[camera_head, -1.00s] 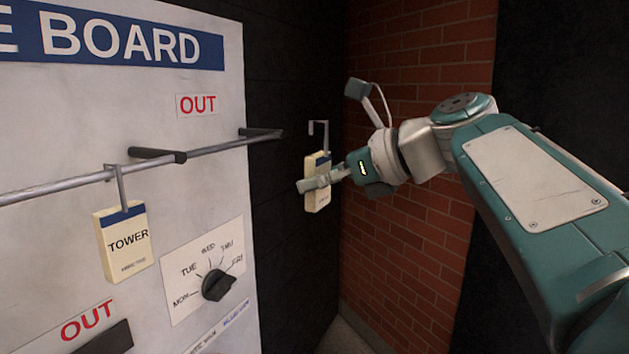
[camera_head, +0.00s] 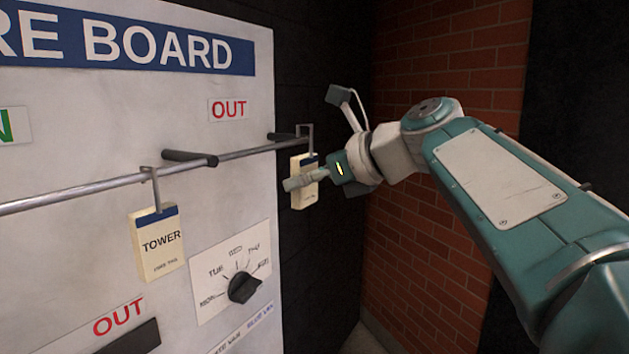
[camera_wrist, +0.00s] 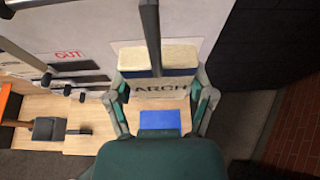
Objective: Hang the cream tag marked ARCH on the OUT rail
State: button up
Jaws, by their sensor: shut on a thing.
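My gripper (camera_head: 308,180) is shut on the cream ARCH tag (camera_head: 302,199), at the right end of the rail. In the wrist view the tag (camera_wrist: 160,57) sits between the fingers, with ARCH readable below a dark blue band. Its metal hook (camera_head: 306,131) rises above it, upright, beside the rail's end; I cannot tell whether it touches the rail. The OUT rail (camera_head: 245,152) is a grey bar along the white board, below a red OUT label (camera_head: 229,109). The cream TOWER tag (camera_head: 157,244) hangs on this rail by its hook, further left.
Dark pegs (camera_head: 190,158) stick out at the rail. A dial (camera_head: 244,288) with day names is on the board below. A brick wall (camera_head: 440,215) stands behind my arm. The dark wall (camera_head: 300,255) right of the board is bare.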

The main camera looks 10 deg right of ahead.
jog(key=x, duration=0.6)
dwell(0.7)
jog(key=o, duration=1.1)
jog(key=shift+c, duration=0.2)
jog(key=shift+r, duration=0.1)
